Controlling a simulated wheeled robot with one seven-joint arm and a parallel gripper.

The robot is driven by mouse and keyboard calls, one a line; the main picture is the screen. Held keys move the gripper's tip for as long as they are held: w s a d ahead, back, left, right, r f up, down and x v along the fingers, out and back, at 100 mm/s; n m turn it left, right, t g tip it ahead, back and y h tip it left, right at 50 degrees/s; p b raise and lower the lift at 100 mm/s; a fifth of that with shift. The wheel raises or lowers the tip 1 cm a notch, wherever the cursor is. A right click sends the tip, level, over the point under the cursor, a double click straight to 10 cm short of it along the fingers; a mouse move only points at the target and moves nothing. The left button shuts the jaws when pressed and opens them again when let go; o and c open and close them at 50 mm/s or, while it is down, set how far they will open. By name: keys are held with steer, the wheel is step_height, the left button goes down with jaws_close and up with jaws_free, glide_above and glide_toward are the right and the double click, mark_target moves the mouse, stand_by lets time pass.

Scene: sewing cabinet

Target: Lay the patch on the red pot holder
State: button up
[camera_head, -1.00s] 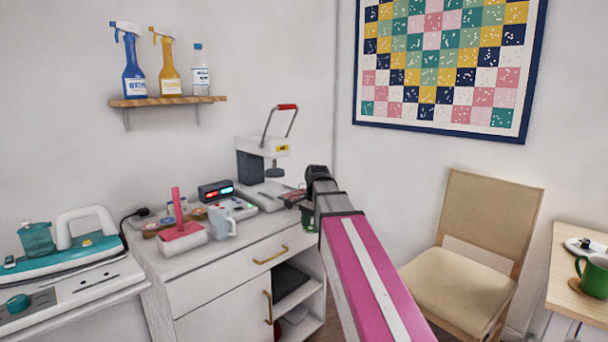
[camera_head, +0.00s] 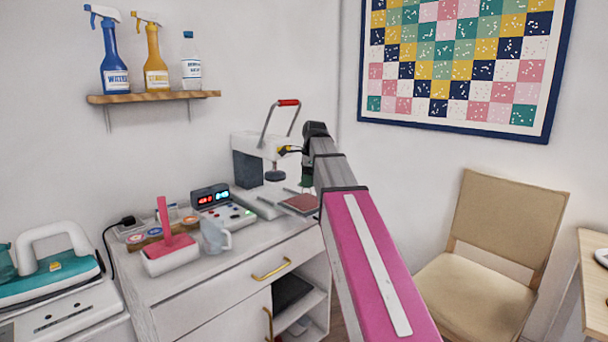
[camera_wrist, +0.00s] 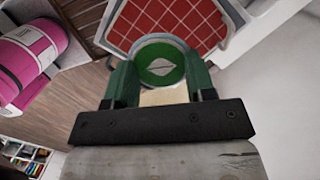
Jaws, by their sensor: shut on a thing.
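The red pot holder (camera_head: 300,203) lies on the lower plate of the heat press on the cabinet. It fills the top of the wrist view with a red grid and pale rim (camera_wrist: 190,14). My gripper (camera_wrist: 160,83) has green fingers and is shut on the patch (camera_wrist: 160,62), a round green piece with a pale leaf shape. In the wrist view the patch overlaps the near edge of the pot holder; the gap is hard to judge. In the head view my gripper (camera_head: 306,179) is above the pot holder, and the patch is not distinct.
The heat press (camera_head: 262,150), its red-tipped handle raised, stands just left of my gripper. A control box (camera_head: 225,212), a cup (camera_head: 215,238) and a pink-handled stand (camera_head: 168,250) are further left. A chair (camera_head: 495,250) stands at the right.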

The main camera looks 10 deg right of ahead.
mark_target(305, 201)
steer(key=shift+w+r, duration=0.2)
steer(key=shift+w, duration=0.3)
steer(key=shift+f, duration=3)
steer(key=o, duration=1)
steer(key=shift+c, duration=0.2)
steer(key=r, duration=0.3)
steer(key=d+r, duration=0.1)
steer(key=r, duration=0.6)
steer(key=shift+s+d+r, duration=0.15)
steer(key=shift+d+r, duration=0.15)
steer(key=shift+r, duration=0.1)
steer(key=shift+s, duration=0.1)
